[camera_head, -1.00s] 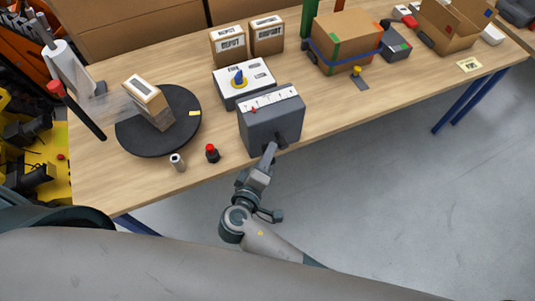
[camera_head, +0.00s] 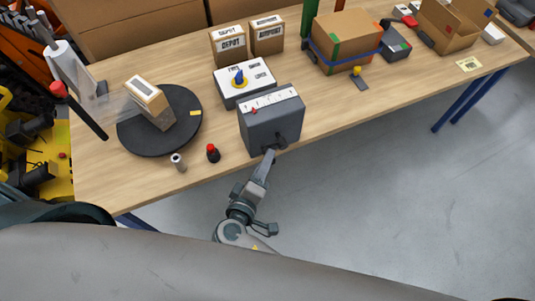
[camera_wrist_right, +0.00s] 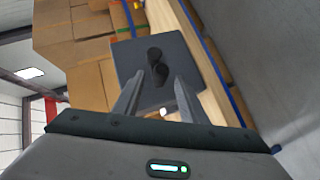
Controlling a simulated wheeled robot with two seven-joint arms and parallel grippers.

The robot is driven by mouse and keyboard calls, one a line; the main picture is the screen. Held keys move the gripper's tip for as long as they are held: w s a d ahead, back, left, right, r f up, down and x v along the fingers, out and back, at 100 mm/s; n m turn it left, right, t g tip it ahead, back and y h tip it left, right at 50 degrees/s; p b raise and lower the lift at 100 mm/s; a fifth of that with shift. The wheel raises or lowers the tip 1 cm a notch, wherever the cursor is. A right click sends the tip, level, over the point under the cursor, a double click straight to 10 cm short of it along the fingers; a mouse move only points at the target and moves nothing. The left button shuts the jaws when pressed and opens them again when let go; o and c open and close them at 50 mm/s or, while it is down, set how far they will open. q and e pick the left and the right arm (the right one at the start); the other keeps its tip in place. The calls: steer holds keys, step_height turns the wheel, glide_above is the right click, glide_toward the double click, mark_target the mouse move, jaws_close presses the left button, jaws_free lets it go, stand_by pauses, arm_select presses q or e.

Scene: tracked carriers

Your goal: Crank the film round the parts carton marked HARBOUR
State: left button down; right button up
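A parts carton (camera_head: 158,113) stands on a round dark turntable (camera_head: 135,145) at the left of the bench; its label is too small to read. Clear film (camera_head: 110,100) runs to it from a white roll (camera_head: 66,62) on a post. A grey crank box (camera_head: 270,128) with a scale on top stands near the front edge. Its dark crank handle (camera_head: 281,142) faces me and shows in the right wrist view (camera_wrist_right: 157,68). My right gripper (camera_head: 268,153) is at the handle; its fingers (camera_wrist_right: 158,90) are apart, with the handle ahead between them, with no clear contact. My left gripper is out of view.
A white panel with a blue knob (camera_head: 243,84) sits behind the crank box. Two small labelled cartons (camera_head: 228,47) (camera_head: 267,36) stand behind it. A red-capped bottle (camera_head: 213,153) and a small grey cylinder (camera_head: 178,162) stand near the front edge. A strapped carton (camera_head: 343,45) is farther right.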

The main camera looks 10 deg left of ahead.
steer(key=p+v, duration=0.2)
steer(key=v, duration=1.1)
steer(key=shift+p, duration=0.3)
steer(key=shift+s, duration=0.1)
